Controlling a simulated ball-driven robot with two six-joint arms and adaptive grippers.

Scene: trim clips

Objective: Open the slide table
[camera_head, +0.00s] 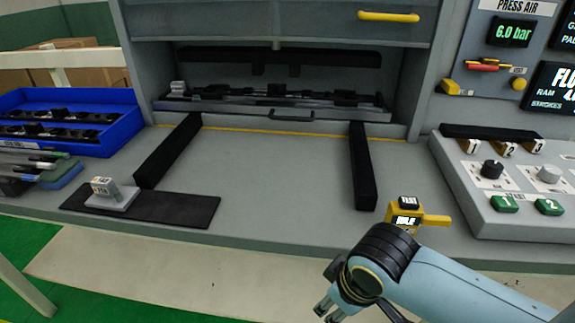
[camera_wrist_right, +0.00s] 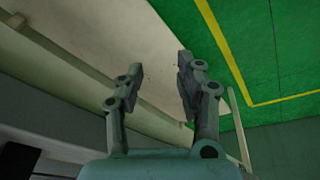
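The slide table (camera_head: 250,107) sits back inside the grey press opening, carrying dark parts. My right gripper (camera_head: 327,311) is low at the front, below the bench edge and well away from the handle. In the right wrist view its two fingers (camera_wrist_right: 160,66) are apart with nothing between them. My left gripper is not in view.
A control box (camera_head: 490,185) with knobs and green buttons is at right. A blue bin (camera_head: 115,120) is at left. A small grey block (camera_head: 112,195) sits on a black mat (camera_head: 180,210). The bench between the rails is clear.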

